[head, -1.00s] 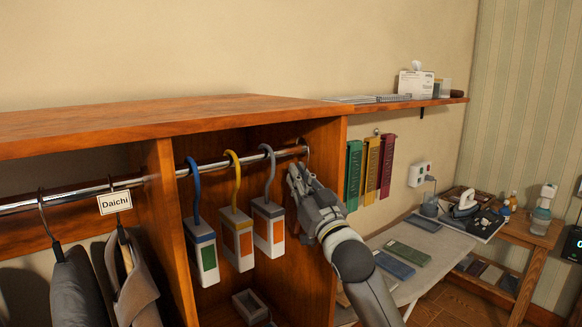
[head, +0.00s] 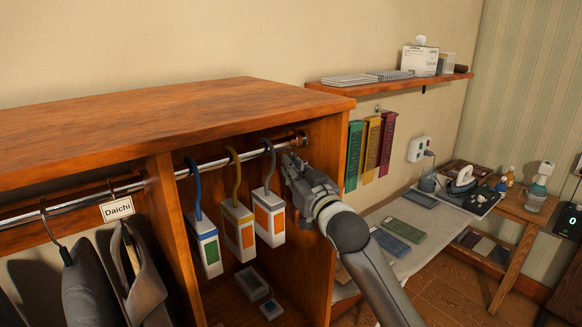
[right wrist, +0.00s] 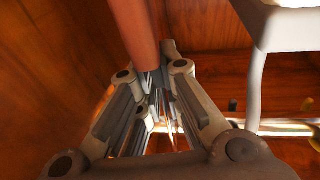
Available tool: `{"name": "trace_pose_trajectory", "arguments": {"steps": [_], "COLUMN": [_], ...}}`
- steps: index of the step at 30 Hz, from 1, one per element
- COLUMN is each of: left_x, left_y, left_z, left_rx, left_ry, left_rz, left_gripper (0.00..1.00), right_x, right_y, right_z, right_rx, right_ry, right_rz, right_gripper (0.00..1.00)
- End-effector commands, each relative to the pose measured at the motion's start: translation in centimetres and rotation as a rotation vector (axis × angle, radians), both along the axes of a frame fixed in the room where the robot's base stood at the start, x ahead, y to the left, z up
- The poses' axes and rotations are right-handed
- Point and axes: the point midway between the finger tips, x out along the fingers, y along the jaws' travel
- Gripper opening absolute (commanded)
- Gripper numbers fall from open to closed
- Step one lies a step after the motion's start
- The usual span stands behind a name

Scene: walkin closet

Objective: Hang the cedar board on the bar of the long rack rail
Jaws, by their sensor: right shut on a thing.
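The long rack rail's silver bar (head: 212,163) runs across inside the wooden cabinet. My right gripper (head: 290,167) is just below the bar's right end, near the cabinet's right wall and right of the grey-hooked holder (head: 269,215). In the right wrist view its fingers (right wrist: 160,95) are shut on a plain reddish-brown piece, apparently the cedar board (right wrist: 138,30). Its hook cannot be made out, and the gripper hides the board in the head view. I cannot tell whether it touches the bar. My left gripper is not in view.
Blue-hooked (head: 206,245) and yellow-hooked (head: 238,226) holders hang further left on the bar. A divider (head: 172,230) separates them from garments and the Daichi tag (head: 118,208). A grey box (head: 252,284) lies below. An ironing board (head: 400,238) stands outside, right.

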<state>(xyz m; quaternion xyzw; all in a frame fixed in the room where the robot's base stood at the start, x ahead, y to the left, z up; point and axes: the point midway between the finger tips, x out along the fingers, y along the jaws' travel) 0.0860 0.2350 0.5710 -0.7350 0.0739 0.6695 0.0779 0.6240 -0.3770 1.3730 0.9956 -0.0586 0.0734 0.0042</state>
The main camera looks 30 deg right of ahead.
Motion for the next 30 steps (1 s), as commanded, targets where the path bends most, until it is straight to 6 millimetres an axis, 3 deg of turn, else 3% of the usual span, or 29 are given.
{"name": "trace_pose_trajectory", "arguments": {"steps": [2,18,19,24,30], "left_x": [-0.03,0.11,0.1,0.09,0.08], "left_y": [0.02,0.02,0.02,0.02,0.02], "left_z": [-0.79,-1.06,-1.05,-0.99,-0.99], "left_rx": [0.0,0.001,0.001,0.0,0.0], "left_ry": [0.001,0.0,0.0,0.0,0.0], "left_rz": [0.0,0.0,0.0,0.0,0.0], "left_gripper": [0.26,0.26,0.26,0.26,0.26], "right_x": [-0.22,-0.32,-0.31,-0.31,-0.31], "right_y": [0.04,0.07,0.07,0.07,0.07], "right_z": [-0.72,-1.32,-1.34,-1.27,-1.25], "right_rx": [0.0,-0.001,-0.001,-0.001,-0.001], "right_ry": [-0.004,-0.004,-0.004,-0.004,-0.004], "right_rz": [-0.001,-0.001,-0.001,-0.001,-0.001], "right_gripper": [0.0,0.0,0.08,0.29,0.29]}}
